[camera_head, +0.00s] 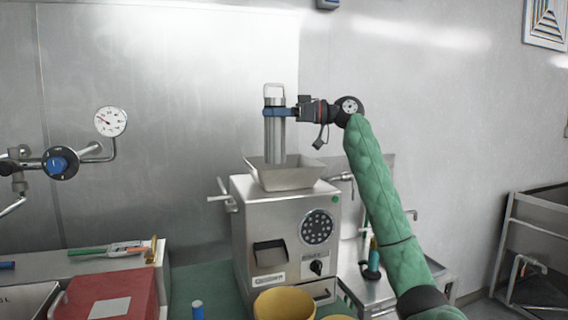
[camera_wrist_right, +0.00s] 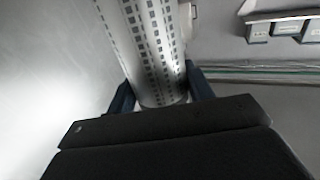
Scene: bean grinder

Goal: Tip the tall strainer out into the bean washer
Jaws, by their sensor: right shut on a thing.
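The tall strainer (camera_head: 275,145) is a slim steel cylinder with a wire handle on top. It hangs upright, with its lower end over the open hopper (camera_head: 285,178) of the steel machine (camera_head: 285,225), which appears to be the bean washer. My right gripper (camera_head: 276,112) is shut around the strainer's upper part, from the right. In the right wrist view, the strainer's perforated wall (camera_wrist_right: 155,45) stands between the blue fingers (camera_wrist_right: 160,95). The strainer's contents are hidden. My left gripper is not in view.
A yellow bowl (camera_head: 284,304) stands in front of the machine. A red box (camera_head: 112,293) and a shelf with tools (camera_head: 110,250) are at left. A gauge with pipes (camera_head: 110,122) is on the left wall. A steel rack (camera_head: 535,245) stands at right.

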